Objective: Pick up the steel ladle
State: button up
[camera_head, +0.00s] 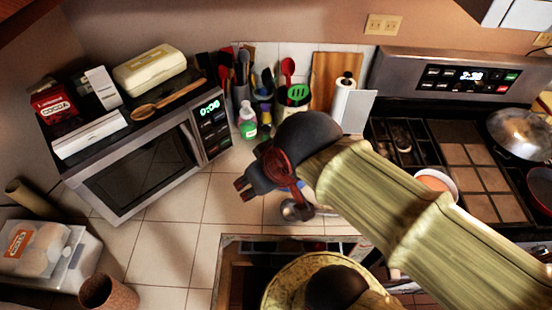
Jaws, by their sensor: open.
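My gripper (243,188) is over the tiled counter in front of the microwave, its dark red and black fingers pointing left. It is open, and nothing shows between the fingers. A small shiny metal thing (297,210), which looks like the bowl of the steel ladle, lies on the counter just below and right of my gripper. My wrist and arm hide part of it, so I cannot see its full length or be sure what it is. The gripper appears apart from it.
A microwave (140,165) stands at the left with a wooden spoon (167,101) on top. A stove with a pan (518,132) is right. Tiles left of the gripper are clear.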

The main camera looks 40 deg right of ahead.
aim_at(288, 209)
jog(key=k+l+z, duration=0.25)
jog(key=k, duration=0.15)
jog(key=z, duration=2)
jog(key=u, duration=1.75)
jog(key=k+l+z, duration=0.15)
jog(key=l, duration=0.2)
